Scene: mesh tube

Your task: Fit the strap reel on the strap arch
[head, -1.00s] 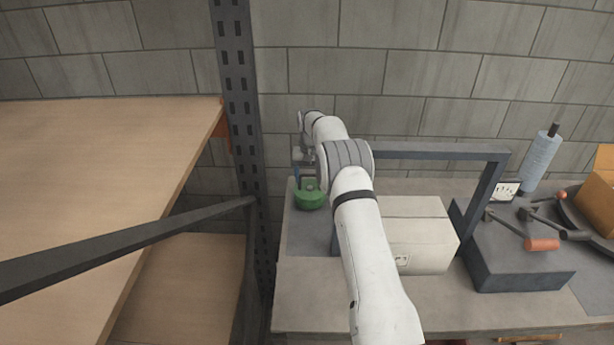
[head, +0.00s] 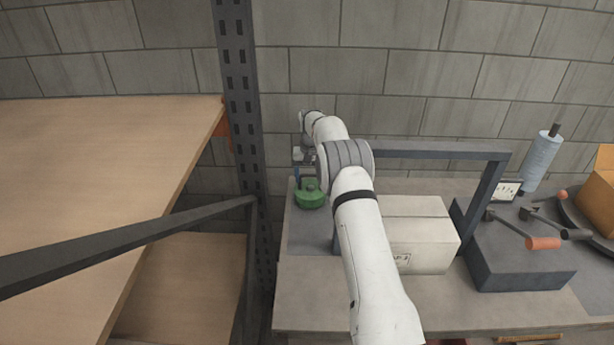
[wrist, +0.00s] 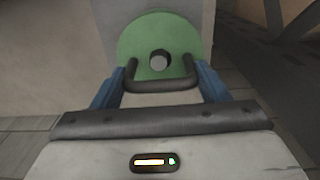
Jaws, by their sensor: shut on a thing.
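The strap reel (head: 310,198) is a green disc at the left end of the workbench in the head view. In the wrist view the green reel (wrist: 140,52) shows a round central hole and a dark U-shaped handle (wrist: 165,86). My gripper (wrist: 160,88) has its blue fingers at either side of this handle and is shut on the reel. Its fingers are partly hidden by the arm in the head view. The strap arch (head: 440,152) is a dark grey frame to the right, apart from the reel. Its left part is hidden behind my arm.
A cardboard box (head: 420,235) stands under the arch. A dark block (head: 520,268), hammers (head: 542,243), a blue roll (head: 541,165) and an orange box (head: 597,195) are at right. A slotted upright post (head: 240,110) and wooden shelves (head: 100,170) stand close at left.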

